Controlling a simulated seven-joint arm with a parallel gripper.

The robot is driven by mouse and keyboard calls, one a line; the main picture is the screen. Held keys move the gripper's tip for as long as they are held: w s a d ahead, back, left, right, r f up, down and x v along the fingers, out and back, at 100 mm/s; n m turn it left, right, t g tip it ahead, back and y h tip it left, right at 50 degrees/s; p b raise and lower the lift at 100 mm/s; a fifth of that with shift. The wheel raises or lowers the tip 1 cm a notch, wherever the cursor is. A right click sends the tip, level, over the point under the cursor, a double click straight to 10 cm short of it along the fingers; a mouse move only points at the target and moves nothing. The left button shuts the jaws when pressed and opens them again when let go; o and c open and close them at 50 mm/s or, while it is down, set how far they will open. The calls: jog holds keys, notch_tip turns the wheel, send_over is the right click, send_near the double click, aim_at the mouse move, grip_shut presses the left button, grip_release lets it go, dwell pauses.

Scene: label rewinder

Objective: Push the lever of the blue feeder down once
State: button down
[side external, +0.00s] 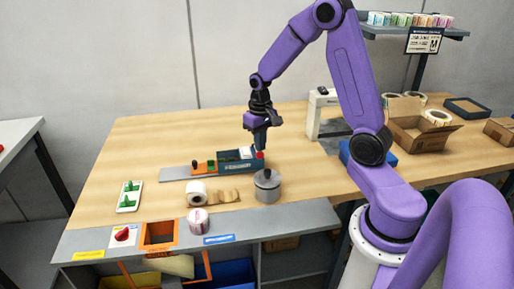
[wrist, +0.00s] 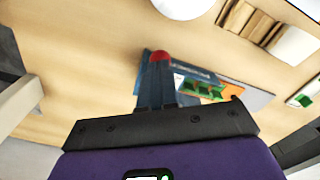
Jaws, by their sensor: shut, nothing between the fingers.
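The dark blue feeder (side external: 238,166) lies on the wooden table near the middle of the side view. A red knob (side external: 260,155), apparently the end of its lever, shows at its right end. My gripper (side external: 260,143) points down right above this knob, with its fingers shut and empty. In the wrist view the red knob (wrist: 160,56) shows just past the tips of my gripper (wrist: 156,66). Part of the feeder (wrist: 198,76) shows to the right of the fingers. The lever's arm is hidden, and I cannot tell whether the fingers touch the knob.
A grey metal pot (side external: 267,188) stands close in front of the feeder's right end. A tape roll (side external: 196,192) and a pink-white roll (side external: 197,220) are to its left. A white machine frame (side external: 318,113) stands behind right. The table's back left is clear.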

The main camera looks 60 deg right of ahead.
notch_tip(320, 180, up, 9)
dwell(1.1)
jog(key=shift+f, duration=0.1)
jog(key=s+a+n, duration=1.1)
jog(key=s+a, duration=0.6)
jog(key=a, duration=0.1)
jog(key=s+n, duration=0.4)
jog(key=s, duration=0.4)
jog(key=shift+s+f+n, duration=0.2)
jog(key=shift+n, duration=0.1)
